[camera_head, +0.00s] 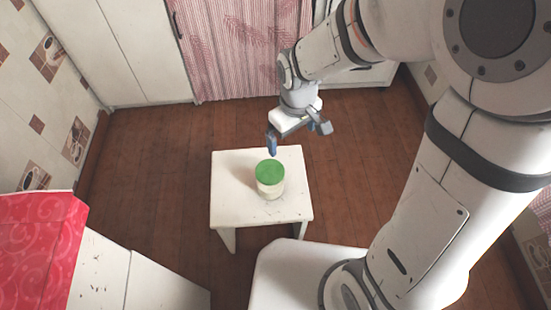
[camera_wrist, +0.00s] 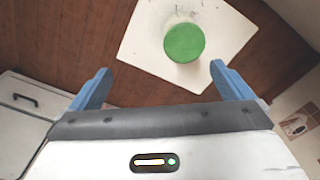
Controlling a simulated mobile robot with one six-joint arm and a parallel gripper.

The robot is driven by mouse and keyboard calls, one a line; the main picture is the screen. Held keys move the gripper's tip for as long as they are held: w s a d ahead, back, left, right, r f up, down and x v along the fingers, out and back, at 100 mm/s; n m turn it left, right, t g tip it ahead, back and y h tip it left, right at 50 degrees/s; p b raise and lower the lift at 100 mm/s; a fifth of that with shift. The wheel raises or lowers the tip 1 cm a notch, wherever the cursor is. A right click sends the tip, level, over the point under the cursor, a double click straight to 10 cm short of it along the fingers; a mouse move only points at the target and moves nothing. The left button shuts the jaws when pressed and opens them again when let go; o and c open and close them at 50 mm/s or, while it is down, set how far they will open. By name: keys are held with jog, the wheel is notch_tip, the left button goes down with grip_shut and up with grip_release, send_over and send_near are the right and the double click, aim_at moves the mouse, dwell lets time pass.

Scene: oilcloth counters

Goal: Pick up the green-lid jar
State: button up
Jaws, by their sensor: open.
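The green-lid jar (camera_head: 270,179) stands upright on a small white table (camera_head: 232,205) in the head view. Its body is pale and its lid is flat and green. In the wrist view the jar (camera_wrist: 184,43) shows mostly as its round green lid, beyond the fingertips and nearer the right finger. My gripper (camera_head: 296,142) is above and behind the jar in the head view, apart from it. In the wrist view my gripper (camera_wrist: 160,72) has its two blue fingers spread wide with nothing between them.
The white table (camera_wrist: 135,45) holds only the jar. A counter with a red patterned oilcloth (camera_head: 38,245) stands at the lower left. White cabinets and a pinkish striped curtain (camera_head: 232,50) line the back. Brown wooden floor (camera_head: 150,150) around the table is clear.

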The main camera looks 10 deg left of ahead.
aim_at(270, 170)
jog(key=a+f+n+b, duration=0.1)
jog(key=a+f+b, duration=0.1)
jog(key=f, duration=0.2)
jog(key=a+f+b, duration=0.1)
jog(key=f, duration=0.4)
jog(key=a+f+n+b, duration=0.1)
jog(key=a+f+b, duration=0.1)
jog(key=f, duration=0.3)
jog(key=shift+s+a+f+n+g+b, duration=0.15)
jog(key=shift+s+a+n+g+b, duration=0.15)
jog(key=shift+s+a+b, duration=0.1)
notch_tip(270, 170, down, 5)
jog(key=b, duration=0.3)
jog(key=shift+d+f, duration=0.1)
jog(key=shift+f, duration=0.1)
jog(key=shift+r, duration=0.1)
jog(key=shift+c, duration=0.4)
jog(key=c, duration=1.2)
